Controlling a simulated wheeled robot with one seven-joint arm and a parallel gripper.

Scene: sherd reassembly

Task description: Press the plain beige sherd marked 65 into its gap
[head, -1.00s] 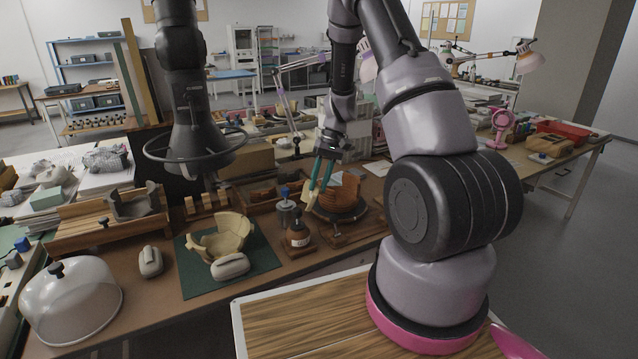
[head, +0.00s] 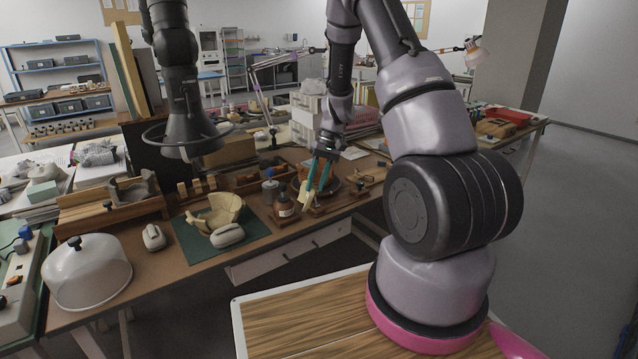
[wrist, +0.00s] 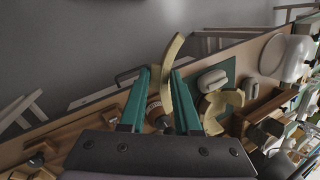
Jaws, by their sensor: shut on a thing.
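My gripper (head: 308,188) has teal fingers and is shut on a plain beige curved sherd (head: 305,196). In the head view it hangs in front of the reddish-brown pot. In the wrist view the sherd (wrist: 172,62) stands edge-on between the fingers and juts beyond their tips; no marking is readable. A beige, part-built bowl (head: 222,210) with a broken, uneven rim sits on a green mat (head: 190,246), left of my gripper and apart from the sherd. The bowl also shows in the wrist view (wrist: 213,108), right of the fingers.
Two grey rounded blocks (head: 228,236) (head: 153,237) lie near the bowl. A brown bottle (head: 284,207) stands between mat and gripper. The reddish-brown pot (head: 325,172) is on a turntable behind the gripper. A clear dome (head: 88,272) stands at left. Floor is open in front of the bench.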

